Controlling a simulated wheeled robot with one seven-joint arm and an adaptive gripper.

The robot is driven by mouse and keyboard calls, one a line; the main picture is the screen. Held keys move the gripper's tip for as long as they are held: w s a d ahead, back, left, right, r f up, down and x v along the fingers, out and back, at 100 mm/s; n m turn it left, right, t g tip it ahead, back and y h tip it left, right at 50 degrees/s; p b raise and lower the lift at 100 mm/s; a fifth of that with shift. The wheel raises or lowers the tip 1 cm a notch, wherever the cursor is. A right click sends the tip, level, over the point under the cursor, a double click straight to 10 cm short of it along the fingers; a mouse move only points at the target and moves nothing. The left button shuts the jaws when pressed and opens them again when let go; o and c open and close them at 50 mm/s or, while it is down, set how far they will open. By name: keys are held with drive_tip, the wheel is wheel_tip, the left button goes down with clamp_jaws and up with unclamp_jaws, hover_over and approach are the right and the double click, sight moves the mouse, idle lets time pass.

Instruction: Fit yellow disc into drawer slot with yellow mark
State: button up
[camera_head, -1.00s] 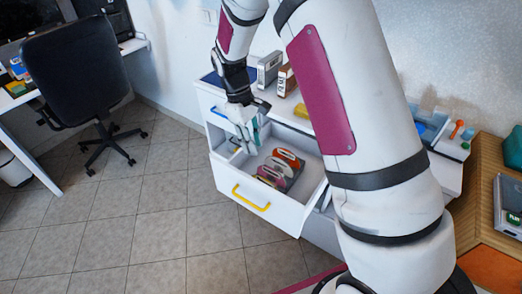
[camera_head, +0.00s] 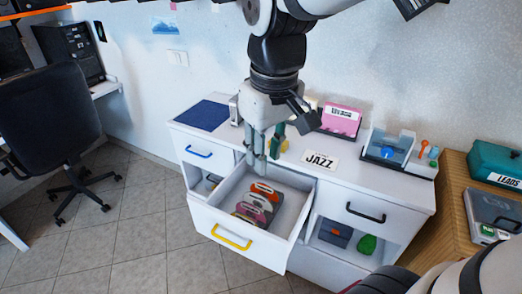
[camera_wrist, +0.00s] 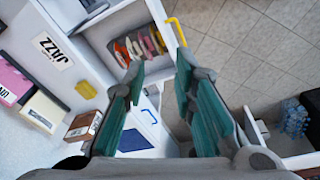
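An open white drawer (camera_head: 207,213) has a yellow handle (camera_head: 232,237), which also shows in the wrist view (camera_wrist: 177,31). Several discs stand in it, among them an orange disc (camera_head: 266,190) and a pink disc (camera_head: 245,212). In the wrist view they form a row, with an orange disc (camera_wrist: 121,53) at one end. A small yellow piece (camera_wrist: 86,89) lies on the cabinet top; I cannot tell whether it is the yellow disc. The slot's yellow mark cannot be made out. My gripper (camera_head: 264,166) points down over the drawer's back. In the wrist view its teal fingers (camera_wrist: 157,78) are apart and empty.
The white cabinet top (camera_head: 215,143) holds a JAZZ sign (camera_head: 320,160), a pink box (camera_head: 341,119) and a blue tray (camera_head: 389,148). A closed drawer with a blue handle (camera_head: 199,152) is at the left. A chair (camera_head: 48,117) stands left; floor before the cabinet is clear.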

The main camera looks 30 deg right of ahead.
drive_tip(key=s+m+t, duration=0.2)
drive_tip(key=s, duration=0.8)
drive_tip(key=shift+s+r, duration=0.3)
drive_tip(key=shift+r, duration=0.15)
drive_tip(key=shift+d, duration=0.1)
drive_tip(key=shift+r+p, duration=0.4)
drive_tip(key=shift+r, duration=0.1)
